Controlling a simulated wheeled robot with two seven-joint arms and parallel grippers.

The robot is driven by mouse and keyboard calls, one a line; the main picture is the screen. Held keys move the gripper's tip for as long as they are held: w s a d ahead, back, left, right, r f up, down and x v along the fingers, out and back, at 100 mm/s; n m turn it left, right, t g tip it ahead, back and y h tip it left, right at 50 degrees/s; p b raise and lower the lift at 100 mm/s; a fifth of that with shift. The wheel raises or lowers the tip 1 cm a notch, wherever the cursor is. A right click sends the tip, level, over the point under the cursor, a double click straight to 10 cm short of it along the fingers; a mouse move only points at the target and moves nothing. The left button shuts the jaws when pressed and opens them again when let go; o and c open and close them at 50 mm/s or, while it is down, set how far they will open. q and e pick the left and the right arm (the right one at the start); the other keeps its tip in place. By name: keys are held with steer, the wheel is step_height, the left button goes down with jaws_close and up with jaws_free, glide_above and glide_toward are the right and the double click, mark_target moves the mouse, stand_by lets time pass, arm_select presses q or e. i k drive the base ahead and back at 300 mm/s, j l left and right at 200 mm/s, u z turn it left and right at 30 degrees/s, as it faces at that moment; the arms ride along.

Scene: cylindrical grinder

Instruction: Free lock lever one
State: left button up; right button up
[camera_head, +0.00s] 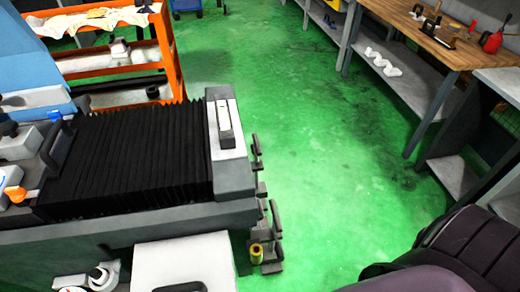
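The grinder's end (228,140) shows at left, with a black bellows cover (125,158) along its top. Small dark lever-like parts stick out from its right end: an upper one (257,146) and a lower one (275,218). At the far left edge is a blue-tipped lever (55,118) and an orange knob (15,194). I cannot tell which of these is lock lever one, or whether it is locked. Neither of my grippers is in view.
An orange cart (165,50) stands behind the machine. Green floor (320,160) is open right of the machine. A wooden-topped workbench (425,40) with tools stands at upper right. A dark, ribbed shape (470,250) fills the lower right corner.

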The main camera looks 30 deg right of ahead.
mark_target(252, 148)
steer(key=l, duration=0.4)
steer(key=k+l+u, duration=0.15)
steer(key=l, duration=0.7)
steer(key=k+l+u, duration=0.15)
steer(key=l, duration=0.65)
steer(key=k+l+u, duration=0.1)
steer(key=l, duration=0.3)
steer(key=k+l+u, duration=0.1)
steer(key=l, duration=0.3)
steer(key=k+l, duration=0.2)
steer(key=l, duration=0.15)
steer(key=u, duration=0.05)
